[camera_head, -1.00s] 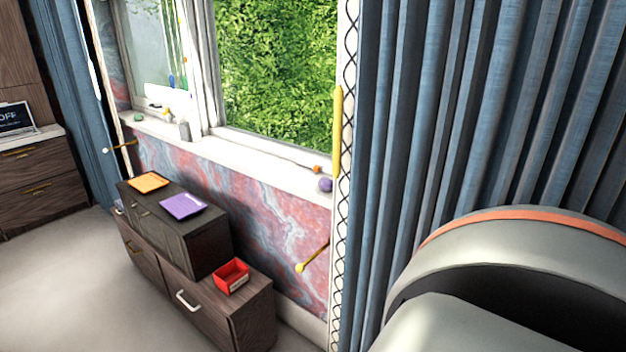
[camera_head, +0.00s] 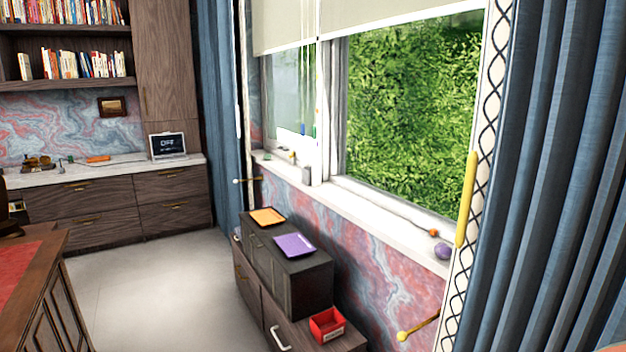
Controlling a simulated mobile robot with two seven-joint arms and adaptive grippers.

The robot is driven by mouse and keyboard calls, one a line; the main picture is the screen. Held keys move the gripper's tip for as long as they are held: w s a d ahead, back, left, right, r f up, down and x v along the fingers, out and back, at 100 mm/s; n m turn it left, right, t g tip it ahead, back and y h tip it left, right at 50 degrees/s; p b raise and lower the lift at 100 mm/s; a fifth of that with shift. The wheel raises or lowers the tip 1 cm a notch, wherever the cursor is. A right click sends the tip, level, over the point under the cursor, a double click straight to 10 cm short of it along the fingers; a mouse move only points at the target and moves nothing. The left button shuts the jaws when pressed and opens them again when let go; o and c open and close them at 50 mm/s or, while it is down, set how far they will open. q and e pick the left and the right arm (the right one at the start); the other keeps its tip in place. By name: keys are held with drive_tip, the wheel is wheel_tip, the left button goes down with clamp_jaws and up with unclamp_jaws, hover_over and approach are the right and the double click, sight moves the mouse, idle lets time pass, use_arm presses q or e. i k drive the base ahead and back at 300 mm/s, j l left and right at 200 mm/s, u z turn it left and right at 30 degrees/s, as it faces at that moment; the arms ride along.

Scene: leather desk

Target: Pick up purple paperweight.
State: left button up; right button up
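A small round purple object (camera_head: 443,251), which looks like the paperweight, sits on the white window sill (camera_head: 385,222) near its right end, by the curtain. A small orange object (camera_head: 433,232) lies just behind it on the sill. Neither of my grippers shows in the head view, and nothing touches the purple object.
Below the sill stands a low dark cabinet (camera_head: 318,284) with an orange tray (camera_head: 267,217), a purple tray (camera_head: 294,245) and a red bin (camera_head: 327,324). A blue curtain (camera_head: 560,180) hangs at right. A desk (camera_head: 50,290) stands at left; the floor (camera_head: 150,290) between is clear.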

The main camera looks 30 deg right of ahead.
sight(443, 252)
drive_tip(key=z, duration=2.05)
drive_tip(key=j+z, duration=0.15)
drive_tip(key=z, duration=0.25)
drive_tip(key=i+j+z, duration=0.1)
drive_tip(key=z, duration=0.3)
drive_tip(key=j+z, duration=0.25)
drive_tip(key=z, duration=0.2)
drive_tip(key=j+z, duration=0.25)
drive_tip(key=j, duration=0.25)
drive_tip(key=k+j+z, duration=0.1)
drive_tip(key=j+z, duration=0.15)
drive_tip(key=j, duration=0.2)
drive_tip(key=k+j, duration=0.1)
drive_tip(key=j, duration=0.35)
drive_tip(key=k+j+z, duration=0.1)
drive_tip(key=j, duration=0.35)
drive_tip(key=k+j, duration=0.15)
drive_tip(key=j, duration=0.3)
drive_tip(key=i+z, duration=0.05)
